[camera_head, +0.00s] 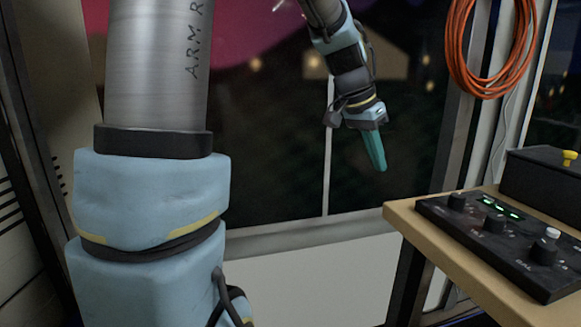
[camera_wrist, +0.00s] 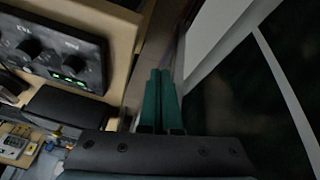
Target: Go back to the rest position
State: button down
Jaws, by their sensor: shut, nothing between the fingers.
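My gripper (camera_head: 377,152) hangs at the upper middle of the head view, its teal fingers pointing down and slightly right. It is in front of the dark window and left of the wooden table, apart from both. In the wrist view my gripper (camera_wrist: 161,75) shows its two teal fingers side by side, closed together with nothing between them. My blue and metal arm fills the left of the head view, and its forearm comes down from the top.
A wooden table (camera_head: 408,218) stands at the right, bearing a black control panel (camera_head: 480,225) with knobs and green lights. A black box (camera_head: 545,180) with a yellow knob sits behind it. A coiled orange cable (camera_head: 462,50) hangs on the window frame. Open space lies left of the table.

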jog(key=s+a+f+n+y, duration=0.1)
jog(key=s+a+f+n, duration=0.3)
jog(key=a, duration=0.5)
jog(key=s+a+f+n+y, duration=0.2)
jog(key=a+f+n, duration=0.1)
jog(key=a+f, duration=0.4)
jog(key=s+a+f+n+y, duration=0.1)
jog(key=s+a+f+n, duration=0.25)
jog(key=a, duration=0.65)
notch_tip(320, 180, up, 12)
jog(key=w+p, duration=0.1)
jog(key=p, duration=1.1)
jog(key=shift+w+d+r+t+p, duration=0.25)
jog(key=shift+w+d+t+p, duration=0.05)
jog(key=shift+d, duration=0.15)
